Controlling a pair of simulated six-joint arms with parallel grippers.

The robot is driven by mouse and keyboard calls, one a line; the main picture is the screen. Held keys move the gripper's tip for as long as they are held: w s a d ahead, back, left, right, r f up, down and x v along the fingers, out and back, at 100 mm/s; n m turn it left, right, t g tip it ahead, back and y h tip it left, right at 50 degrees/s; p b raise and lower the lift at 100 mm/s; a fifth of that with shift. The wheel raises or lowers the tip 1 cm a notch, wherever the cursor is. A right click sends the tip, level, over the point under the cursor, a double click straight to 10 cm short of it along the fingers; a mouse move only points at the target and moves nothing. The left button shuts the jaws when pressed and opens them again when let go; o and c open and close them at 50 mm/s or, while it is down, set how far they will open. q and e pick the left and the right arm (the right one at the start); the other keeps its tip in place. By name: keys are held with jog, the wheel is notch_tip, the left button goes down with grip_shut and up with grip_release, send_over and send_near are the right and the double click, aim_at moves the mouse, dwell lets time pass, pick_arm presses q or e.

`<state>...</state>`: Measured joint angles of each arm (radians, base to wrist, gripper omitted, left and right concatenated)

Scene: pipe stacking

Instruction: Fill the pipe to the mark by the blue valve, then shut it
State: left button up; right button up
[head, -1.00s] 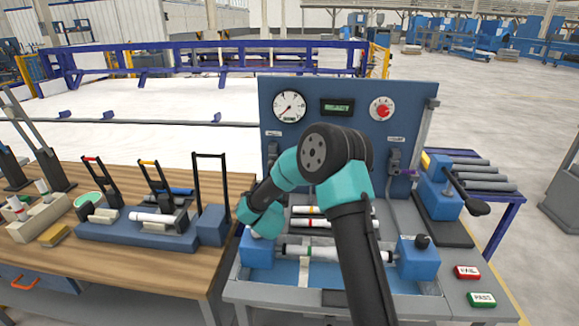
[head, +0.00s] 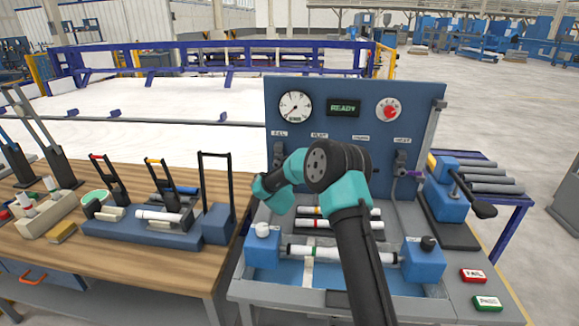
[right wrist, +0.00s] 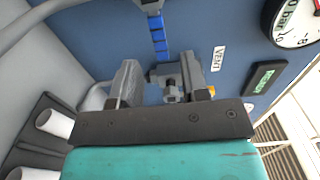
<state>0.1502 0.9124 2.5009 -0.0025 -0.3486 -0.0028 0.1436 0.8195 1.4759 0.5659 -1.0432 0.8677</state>
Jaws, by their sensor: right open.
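The pipe (head: 330,253) lies level between two blue end blocks, with dark bands and a greenish band on it. My right gripper (right wrist: 160,85) is open and faces the panel. A grey valve fitting (right wrist: 172,76) shows between and beyond its fingers, near the VENT label; contact cannot be told. In the head view the fingers are hidden behind my teal wrist, left of the panel's middle. My left gripper is not in view.
The blue panel (head: 355,92) carries a pressure gauge (head: 295,106), a READY display (head: 343,108) and a red knob (head: 388,109). Two pipes lie in a rack (head: 365,224) behind the clamped pipe.

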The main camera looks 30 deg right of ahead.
jog(key=shift+x, duration=3.05)
jog(key=shift+c, duration=0.3)
grip_shut()
